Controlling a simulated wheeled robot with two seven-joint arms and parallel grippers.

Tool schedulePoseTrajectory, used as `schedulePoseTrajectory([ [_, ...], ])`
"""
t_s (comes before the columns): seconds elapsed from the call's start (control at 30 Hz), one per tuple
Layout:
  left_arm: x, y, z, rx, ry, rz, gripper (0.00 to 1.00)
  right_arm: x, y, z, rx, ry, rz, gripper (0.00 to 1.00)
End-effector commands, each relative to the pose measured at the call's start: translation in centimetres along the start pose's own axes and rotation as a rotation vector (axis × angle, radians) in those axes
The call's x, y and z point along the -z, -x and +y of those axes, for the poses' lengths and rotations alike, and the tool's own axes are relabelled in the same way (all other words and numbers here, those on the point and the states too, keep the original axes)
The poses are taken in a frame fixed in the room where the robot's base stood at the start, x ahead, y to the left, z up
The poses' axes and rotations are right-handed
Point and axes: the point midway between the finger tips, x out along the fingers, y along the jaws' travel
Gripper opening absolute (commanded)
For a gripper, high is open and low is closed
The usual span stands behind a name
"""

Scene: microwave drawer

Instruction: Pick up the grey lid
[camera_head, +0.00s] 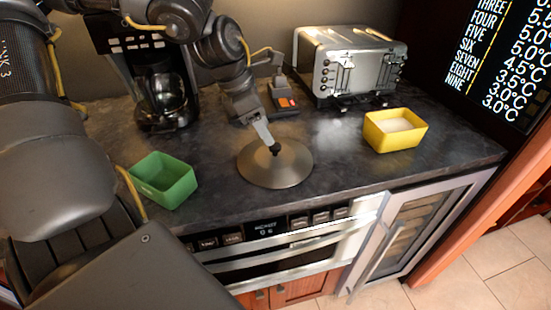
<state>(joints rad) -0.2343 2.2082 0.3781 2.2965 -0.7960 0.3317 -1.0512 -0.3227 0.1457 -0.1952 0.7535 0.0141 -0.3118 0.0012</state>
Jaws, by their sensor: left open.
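The grey lid (293,167) is a round, shallow metal disc with a small dark knob (275,148) at its centre. It lies on the dark countertop in the middle of the head view. My left gripper (272,144) points down at the knob from above, with its fingertips at or very near it. Its jaws are open, and the fingers partly hide the knob. I cannot tell whether the fingers touch the knob. My right gripper is not in view.
A green box (163,180) stands left of the lid, a yellow box (395,130) to the right. A toaster (350,65) and a black coffee maker (160,85) stand behind. The microwave drawer (275,245) is below the counter's front edge.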

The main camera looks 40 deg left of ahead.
Motion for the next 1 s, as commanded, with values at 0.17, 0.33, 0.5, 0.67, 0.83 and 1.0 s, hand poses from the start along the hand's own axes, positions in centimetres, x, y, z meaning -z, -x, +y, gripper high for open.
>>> schedulePoseTrajectory([
  [0.17,0.0,-1.7,0.0,0.004,0.002,0.006,0.51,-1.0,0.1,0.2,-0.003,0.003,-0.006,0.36],
  [0.33,0.0,-4.0,0.0,0.003,0.001,0.005,0.51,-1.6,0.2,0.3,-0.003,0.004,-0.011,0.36],
  [0.5,-0.1,-5.1,0.0,0.001,0.001,0.001,0.51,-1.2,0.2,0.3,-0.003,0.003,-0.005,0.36],
  [0.67,-0.1,-5.1,0.0,0.0,0.001,0.0,0.51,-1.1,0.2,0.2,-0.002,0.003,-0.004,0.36],
  [0.83,-0.1,-5.1,0.0,0.0,0.0,0.001,0.38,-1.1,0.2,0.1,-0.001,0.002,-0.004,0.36],
  [1.0,-0.1,-5.1,0.0,0.0,0.0,0.001,0.16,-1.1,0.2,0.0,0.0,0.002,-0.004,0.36],
])
